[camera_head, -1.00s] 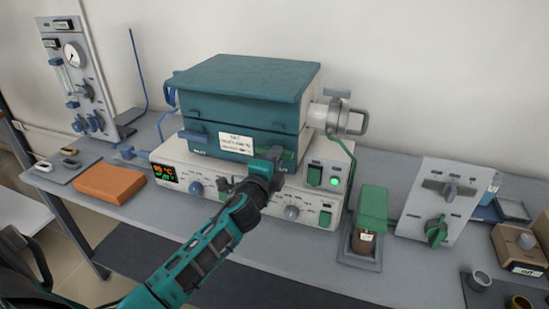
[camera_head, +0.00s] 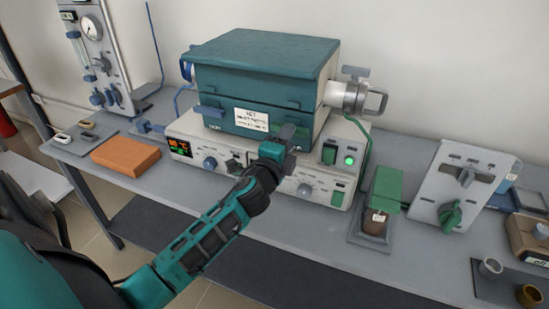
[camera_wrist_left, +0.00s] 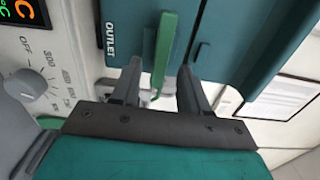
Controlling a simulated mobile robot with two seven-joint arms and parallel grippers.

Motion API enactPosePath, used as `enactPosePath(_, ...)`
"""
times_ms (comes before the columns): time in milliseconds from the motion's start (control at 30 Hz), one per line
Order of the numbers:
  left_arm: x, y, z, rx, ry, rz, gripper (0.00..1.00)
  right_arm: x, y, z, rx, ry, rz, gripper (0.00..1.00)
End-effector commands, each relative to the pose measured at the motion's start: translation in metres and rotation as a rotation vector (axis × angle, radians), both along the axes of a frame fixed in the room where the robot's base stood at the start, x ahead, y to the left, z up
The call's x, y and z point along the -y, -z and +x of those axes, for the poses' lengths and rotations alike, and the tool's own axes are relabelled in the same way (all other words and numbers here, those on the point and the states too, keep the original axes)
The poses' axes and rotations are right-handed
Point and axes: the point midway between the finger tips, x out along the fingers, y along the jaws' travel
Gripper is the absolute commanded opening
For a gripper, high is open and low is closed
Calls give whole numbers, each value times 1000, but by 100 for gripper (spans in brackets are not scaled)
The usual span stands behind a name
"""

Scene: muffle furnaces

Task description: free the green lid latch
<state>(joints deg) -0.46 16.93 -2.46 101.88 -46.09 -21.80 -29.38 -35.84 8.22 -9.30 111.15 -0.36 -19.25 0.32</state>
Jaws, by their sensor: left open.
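The green lid latch (camera_wrist_left: 163,50) is an upright bar on the teal furnace front, beside the word OUTLET in the left wrist view. My left gripper (camera_wrist_left: 159,80) is open, with one finger on each side of the latch's lower end. I cannot tell whether either finger touches it. In the head view my left gripper (camera_head: 286,140) is at the front right of the teal muffle furnace (camera_head: 225,85), and it largely hides the latch. The furnace lid (camera_head: 265,52) looks shut. My right gripper is not in view.
A blue latch (camera_head: 208,112) is on the furnace's left front. The control panel (camera_head: 322,181) with knobs lies below. A green-topped holder with a brown jar (camera_head: 374,222) and a grey panel with a green knob (camera_head: 462,185) stand to the right. An orange block (camera_head: 126,154) lies left.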

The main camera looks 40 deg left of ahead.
Motion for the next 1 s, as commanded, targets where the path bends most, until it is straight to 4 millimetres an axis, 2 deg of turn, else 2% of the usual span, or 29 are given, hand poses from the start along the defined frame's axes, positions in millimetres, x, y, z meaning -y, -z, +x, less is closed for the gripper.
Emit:
enactPosePath(300, 15, 2, -63, -1, 1, -2, 45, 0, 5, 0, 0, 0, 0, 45)
enactPosePath(500, 22, 1, -90, -1, 1, -1, 45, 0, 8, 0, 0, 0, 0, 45)
enactPosePath(700, 24, 0, -102, 1, 1, 1, 45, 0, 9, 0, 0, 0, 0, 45)
enactPosePath(1000, 25, -1, -102, 1, 1, 1, 45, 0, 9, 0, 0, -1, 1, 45)
